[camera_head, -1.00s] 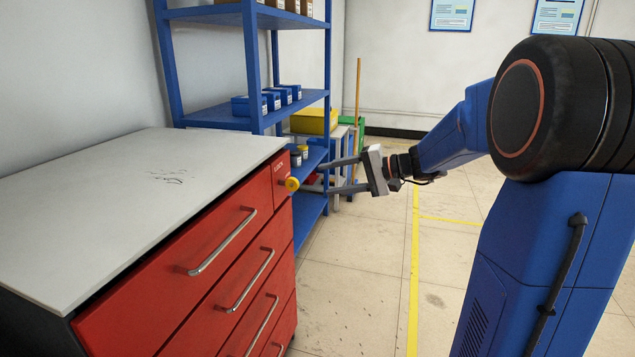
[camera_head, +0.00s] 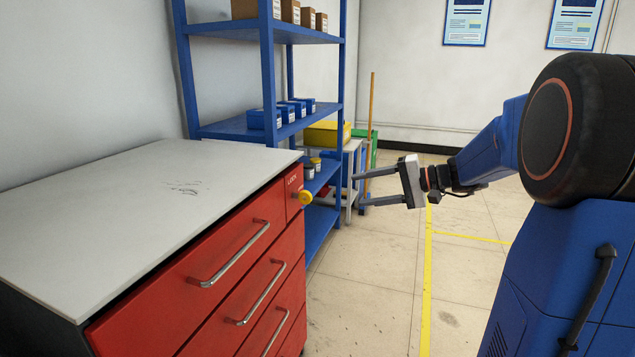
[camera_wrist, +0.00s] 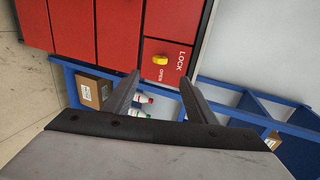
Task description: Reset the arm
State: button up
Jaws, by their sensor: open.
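My gripper (camera_head: 357,187) is open and empty in the head view. Its two fingers point left toward the red drawer cabinet (camera_head: 262,222), with a gap between the fingertips and the cabinet. A yellow knob (camera_head: 305,198) sticks out of the cabinet's upper right panel, just left of the fingertips and apart from them. In the wrist view the yellow knob (camera_wrist: 160,59) lies beyond the two spread fingers, beside the words LOCK and OPEN. The drawers appear closed.
A blue shelf rack (camera_head: 268,85) with boxes stands behind the cabinet. A yellow bin (camera_head: 326,134) and a wooden pole (camera_head: 371,110) are farther back. The floor (camera_head: 375,275) right of the cabinet is clear, with yellow lines.

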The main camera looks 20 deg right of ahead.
jog(key=s+a+f+n+g+h, duration=0.25)
jog(key=s+a, duration=0.25)
jog(key=s, duration=0.3)
jog(key=s+a+f+n+g+h, duration=0.1)
jog(key=s+a+f+g+h, duration=0.1)
jog(key=s+a+f, duration=0.5)
jog(key=s+d+f+n+h, duration=0.1)
jog(key=s+d+f+h, duration=0.1)
jog(key=s, duration=0.6)
jog(key=s+d+f+n+h, duration=0.2)
jog(key=s+h, duration=0.3)
jog(key=s, duration=0.4)
jog(key=shift+s+d+t, duration=0.3)
jog(key=shift+d+t, duration=0.15)
jog(key=shift+d, duration=0.4)
